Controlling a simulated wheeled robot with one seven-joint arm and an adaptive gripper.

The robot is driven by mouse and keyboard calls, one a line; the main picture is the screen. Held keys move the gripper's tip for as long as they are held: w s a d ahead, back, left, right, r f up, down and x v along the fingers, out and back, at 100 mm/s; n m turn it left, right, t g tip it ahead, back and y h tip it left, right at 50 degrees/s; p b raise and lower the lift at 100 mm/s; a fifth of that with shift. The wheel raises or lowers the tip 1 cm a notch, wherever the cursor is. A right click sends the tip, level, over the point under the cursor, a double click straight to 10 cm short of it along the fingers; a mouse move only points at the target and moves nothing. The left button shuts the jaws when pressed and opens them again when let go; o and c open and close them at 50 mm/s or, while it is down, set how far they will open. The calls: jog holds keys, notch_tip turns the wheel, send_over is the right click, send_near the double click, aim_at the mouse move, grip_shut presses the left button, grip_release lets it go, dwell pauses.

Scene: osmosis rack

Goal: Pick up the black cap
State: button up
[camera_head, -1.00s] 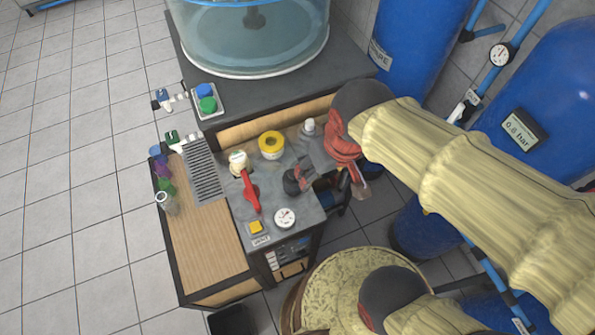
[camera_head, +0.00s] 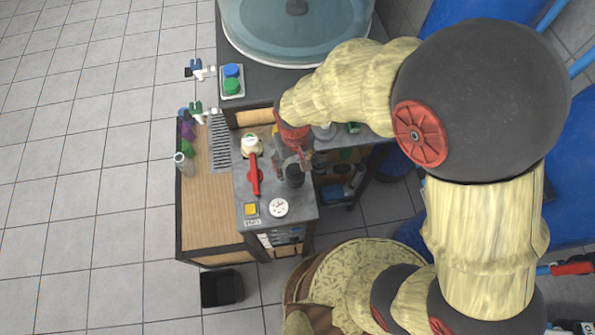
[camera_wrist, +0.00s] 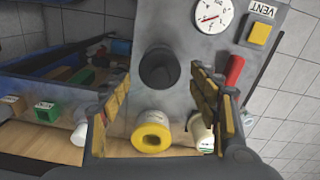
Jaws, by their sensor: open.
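The black cap (camera_wrist: 159,68) is a dark, round, hollow-looking piece on the grey panel, near the middle of the wrist view. In the head view the cap (camera_head: 294,174) shows just below my gripper (camera_head: 290,150), partly covered by it. In the wrist view my gripper (camera_wrist: 161,84) is open. Its two yellow-padded fingers stand left and right of the cap's place in the picture, with nothing between them. Whether the fingertips are level with the cap or above it I cannot tell.
Close by are a red-handled valve (camera_head: 254,176), a white gauge (camera_head: 279,207), a yellow button (camera_head: 251,209) and a yellow ring (camera_wrist: 152,132). A white bottle (camera_wrist: 80,130) lies left of the fingers. A water tank (camera_head: 296,30) stands behind. Open floor (camera_head: 90,200) lies left.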

notch_tip(320, 180, down, 6)
jog(key=shift+r, duration=0.1)
jog(key=shift+c, duration=1.4)
jog(key=c, duration=0.7)
jog(key=shift+c, duration=0.2)
